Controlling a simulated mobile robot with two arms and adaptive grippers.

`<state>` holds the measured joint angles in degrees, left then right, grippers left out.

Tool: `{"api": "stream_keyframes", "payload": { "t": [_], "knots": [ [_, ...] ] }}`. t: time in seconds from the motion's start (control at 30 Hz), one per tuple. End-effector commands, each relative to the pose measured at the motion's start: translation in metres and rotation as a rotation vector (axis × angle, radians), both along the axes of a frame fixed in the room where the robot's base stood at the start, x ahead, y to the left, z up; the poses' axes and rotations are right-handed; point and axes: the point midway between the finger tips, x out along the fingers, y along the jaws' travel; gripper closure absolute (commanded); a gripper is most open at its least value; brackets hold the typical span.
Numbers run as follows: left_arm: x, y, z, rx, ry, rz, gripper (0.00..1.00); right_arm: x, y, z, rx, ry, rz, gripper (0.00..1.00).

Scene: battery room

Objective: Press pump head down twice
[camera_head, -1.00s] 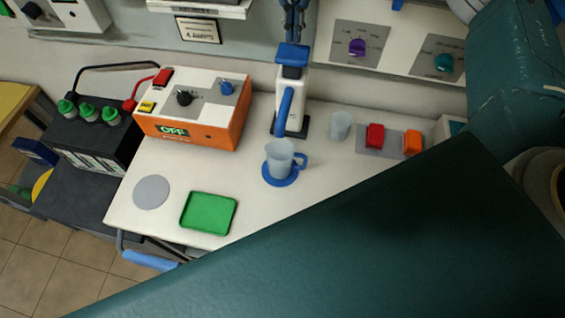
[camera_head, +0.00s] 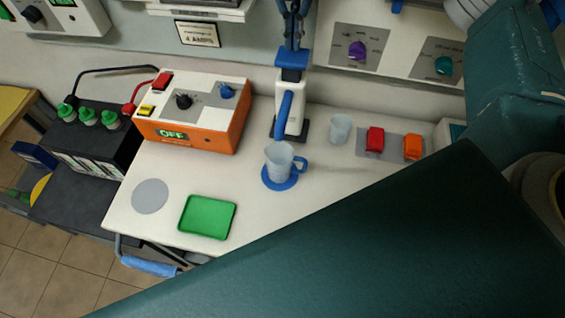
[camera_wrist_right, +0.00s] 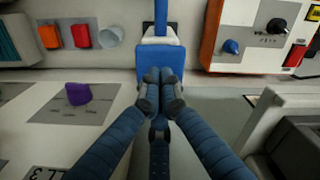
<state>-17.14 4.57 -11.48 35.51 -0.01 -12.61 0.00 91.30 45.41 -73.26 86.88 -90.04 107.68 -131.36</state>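A white pump dispenser (camera_head: 289,114) with a blue pump head (camera_head: 291,60) and a blue spout (camera_head: 284,110) stands on a dark base at the back of the white worktop. My right gripper (camera_head: 293,46) points down just above the pump head, at or close to its top; I cannot tell whether they touch. In the right wrist view the fingertips (camera_wrist_right: 160,88) are together, with nothing seen between them, over the blue pump head (camera_wrist_right: 160,62). A clear jug (camera_head: 279,160) with a blue handle stands on a blue disc (camera_head: 281,183) below the spout. My left gripper is not in view.
An orange-sided control box (camera_head: 190,128) reading OFF stands left of the dispenser. A clear cup (camera_head: 340,130) and red (camera_head: 375,138) and orange (camera_head: 412,147) pieces are to its right. A green tray (camera_head: 208,216) and grey disc (camera_head: 150,196) lie in front. My arm covers the lower right.

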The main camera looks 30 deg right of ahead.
Motion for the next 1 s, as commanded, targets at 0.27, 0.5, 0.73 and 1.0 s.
{"api": "stream_keyframes", "payload": {
  "t": [0.27,0.5,0.73,1.0],
  "knots": [
    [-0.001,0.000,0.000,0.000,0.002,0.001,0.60,0.000,0.000,0.000,0.000,0.000,0.000,1.00],
    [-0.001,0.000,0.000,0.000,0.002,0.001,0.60,0.000,0.000,0.000,0.000,0.000,0.000,1.00],
    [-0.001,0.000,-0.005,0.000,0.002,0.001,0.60,0.000,0.000,-0.007,0.000,0.000,0.000,1.00],
    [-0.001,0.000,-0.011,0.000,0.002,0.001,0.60,0.000,0.000,-0.016,0.000,0.000,0.000,1.00]
  ]
}}
